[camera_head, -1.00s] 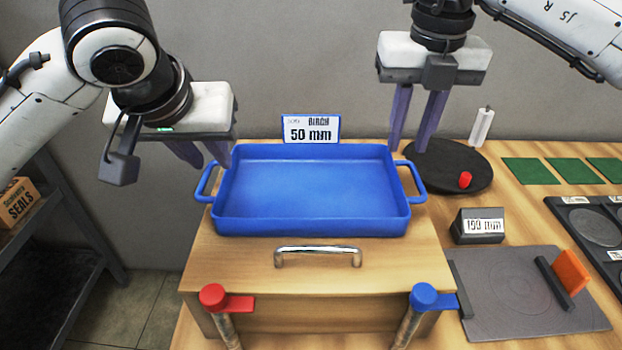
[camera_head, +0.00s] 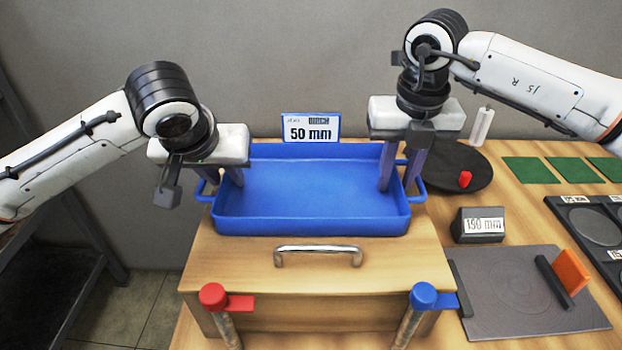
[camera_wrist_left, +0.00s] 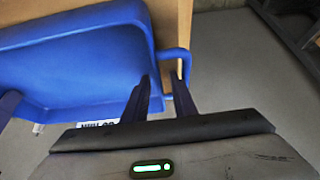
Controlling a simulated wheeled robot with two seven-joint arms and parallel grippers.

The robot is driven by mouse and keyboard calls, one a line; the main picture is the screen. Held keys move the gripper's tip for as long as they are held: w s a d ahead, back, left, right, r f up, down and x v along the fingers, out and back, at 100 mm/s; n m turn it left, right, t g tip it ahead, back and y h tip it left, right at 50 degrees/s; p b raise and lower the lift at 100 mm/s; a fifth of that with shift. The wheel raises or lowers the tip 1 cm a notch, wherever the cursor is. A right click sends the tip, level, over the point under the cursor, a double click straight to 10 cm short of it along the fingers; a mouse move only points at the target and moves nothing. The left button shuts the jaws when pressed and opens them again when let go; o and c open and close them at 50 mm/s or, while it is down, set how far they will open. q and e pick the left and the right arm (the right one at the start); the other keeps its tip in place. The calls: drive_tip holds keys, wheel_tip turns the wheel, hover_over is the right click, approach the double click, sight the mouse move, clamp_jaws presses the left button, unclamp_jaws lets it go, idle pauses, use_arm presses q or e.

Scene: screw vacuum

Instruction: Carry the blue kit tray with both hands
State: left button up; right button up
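The blue kit tray (camera_head: 312,226) sits empty on the wooden box, with a loop handle at each end. My left gripper (camera_head: 221,181) is at the tray's left end, fingers apart and pointing down around the handle area. In the left wrist view, its fingers (camera_wrist_left: 161,95) are spread beside the left handle (camera_wrist_left: 185,62) and the tray's end wall. My right gripper (camera_head: 399,180) is at the right end, one finger on the inner side of the end wall and one near the right handle (camera_head: 422,190). Its fingers are apart. Contact is unclear at both ends.
The wooden box (camera_head: 230,262) has a metal drawer handle (camera_head: 317,250). A "50 mm" sign (camera_head: 311,128) stands behind the tray. A black disc (camera_head: 455,165) with a red piece, a "190 mm" block (camera_head: 478,225) and a grey plate (camera_head: 520,305) lie to the right.

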use_arm(q)
clamp_jaws()
use_arm(e)
clamp_jaws()
idle(0.9)
